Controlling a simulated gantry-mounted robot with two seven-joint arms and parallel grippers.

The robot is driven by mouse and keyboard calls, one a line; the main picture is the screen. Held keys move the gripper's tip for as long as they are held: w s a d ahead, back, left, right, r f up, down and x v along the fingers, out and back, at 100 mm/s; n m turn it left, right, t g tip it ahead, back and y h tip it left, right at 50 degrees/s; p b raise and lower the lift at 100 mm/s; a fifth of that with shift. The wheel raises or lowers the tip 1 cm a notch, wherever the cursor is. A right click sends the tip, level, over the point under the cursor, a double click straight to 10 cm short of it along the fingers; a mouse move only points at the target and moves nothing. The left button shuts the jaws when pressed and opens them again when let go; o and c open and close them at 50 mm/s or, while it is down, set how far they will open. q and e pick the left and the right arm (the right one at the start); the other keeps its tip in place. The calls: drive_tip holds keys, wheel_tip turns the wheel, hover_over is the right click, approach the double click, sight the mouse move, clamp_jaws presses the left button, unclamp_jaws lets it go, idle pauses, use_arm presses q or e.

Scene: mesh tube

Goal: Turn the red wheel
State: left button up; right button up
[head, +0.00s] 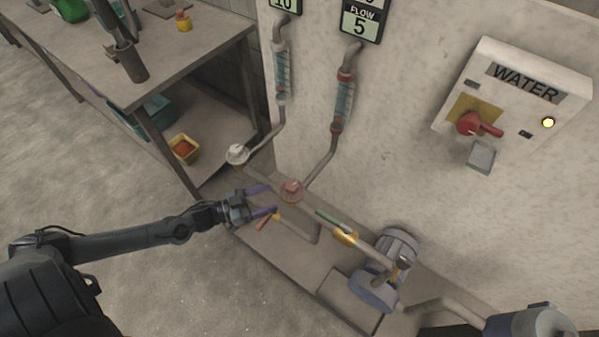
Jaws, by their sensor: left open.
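The red wheel (291,190) is a small round valve handwheel on the pipework low against the wall, at the foot of the pipe under the FLOW 5 sign. My left gripper (266,199) reaches in from the left. Its two purple-tipped fingers are apart, with the tips just left of the wheel. I cannot tell if a finger touches it. Nothing shows between the fingers. My right gripper does not show.
A white wheel (237,154) sits on the pipe to the left. A yellow valve with a green lever (334,224) and a grey-blue pump (382,272) are right of the red wheel. A WATER box (515,90) with a red switch hangs upper right. A workbench (185,62) stands upper left.

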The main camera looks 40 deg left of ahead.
sight(294, 185)
use_arm(q)
drive_tip(key=x, duration=0.3)
drive_tip(key=r+b+x, duration=0.1)
drive_tip(key=x, duration=0.2)
drive_tip(key=r+b+x, duration=0.1)
drive_tip(key=x, duration=0.2)
drive_tip(key=shift+w, duration=0.3)
drive_tip(key=shift+b+x, duration=0.4)
drive_tip(key=shift+x, duration=0.45)
drive_tip(key=shift+r, duration=0.15)
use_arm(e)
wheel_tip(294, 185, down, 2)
use_arm(q)
drive_tip(key=shift+c, duration=0.3)
